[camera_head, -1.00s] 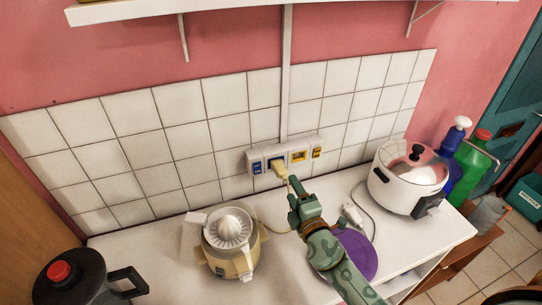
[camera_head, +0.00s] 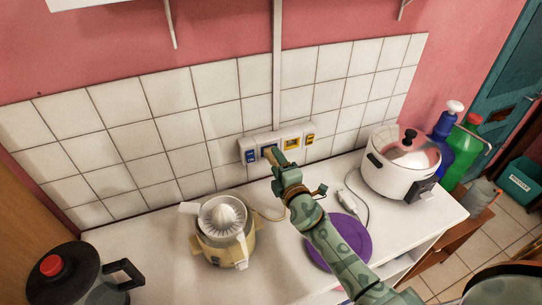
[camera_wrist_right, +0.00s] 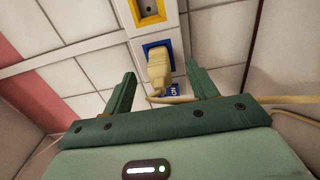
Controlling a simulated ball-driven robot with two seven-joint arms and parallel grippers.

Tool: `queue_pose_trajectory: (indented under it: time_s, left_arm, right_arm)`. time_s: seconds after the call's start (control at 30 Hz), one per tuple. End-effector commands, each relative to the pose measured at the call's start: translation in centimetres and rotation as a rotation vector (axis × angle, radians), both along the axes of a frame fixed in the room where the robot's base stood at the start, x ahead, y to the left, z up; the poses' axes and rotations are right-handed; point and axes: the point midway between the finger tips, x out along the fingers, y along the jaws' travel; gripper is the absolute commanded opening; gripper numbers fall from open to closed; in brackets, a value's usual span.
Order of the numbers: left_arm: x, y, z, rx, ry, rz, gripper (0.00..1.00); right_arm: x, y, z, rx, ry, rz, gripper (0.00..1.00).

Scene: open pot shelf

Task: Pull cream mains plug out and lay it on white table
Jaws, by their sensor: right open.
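The cream mains plug (camera_wrist_right: 157,72) sits in the blue-framed socket of the white wall outlet strip (camera_head: 247,150). Its cream cord bends at the plug's lower end in the right wrist view. My right gripper (camera_wrist_right: 161,74) is open, its two green fingers either side of the plug's line, with gaps on both sides. I cannot tell how far the fingertips overlap the plug. In the head view my right gripper (camera_head: 279,168) is in front of the strip and hides most of the plug. The white table (camera_head: 165,250) lies below. My left gripper is out of view.
A cream citrus juicer (camera_head: 224,235) stands left of my right arm. A purple round mat (camera_head: 352,240) lies under the arm, and a white cooker (camera_head: 400,175) stands right. A yellow-framed socket (camera_head: 292,143) is beside the plug. A dark kettle (camera_head: 78,277) is front left.

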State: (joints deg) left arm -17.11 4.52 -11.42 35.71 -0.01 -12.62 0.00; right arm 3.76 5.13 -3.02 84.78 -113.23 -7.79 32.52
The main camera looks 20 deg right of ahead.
Motion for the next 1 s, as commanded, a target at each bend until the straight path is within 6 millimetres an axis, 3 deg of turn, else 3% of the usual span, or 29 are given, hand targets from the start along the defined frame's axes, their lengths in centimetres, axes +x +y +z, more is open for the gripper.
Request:
queue_pose_trajectory:
  time_s: [0.33, 1.0]
  left_arm:
    - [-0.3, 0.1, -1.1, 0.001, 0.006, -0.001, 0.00]
    - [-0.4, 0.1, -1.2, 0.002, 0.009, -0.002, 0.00]
  right_arm:
    - [2.9, -0.2, -0.1, 0.002, 0.001, 0.000, 0.58]
    - [3.0, -0.2, -0.1, 0.001, 0.001, 0.000, 0.58]
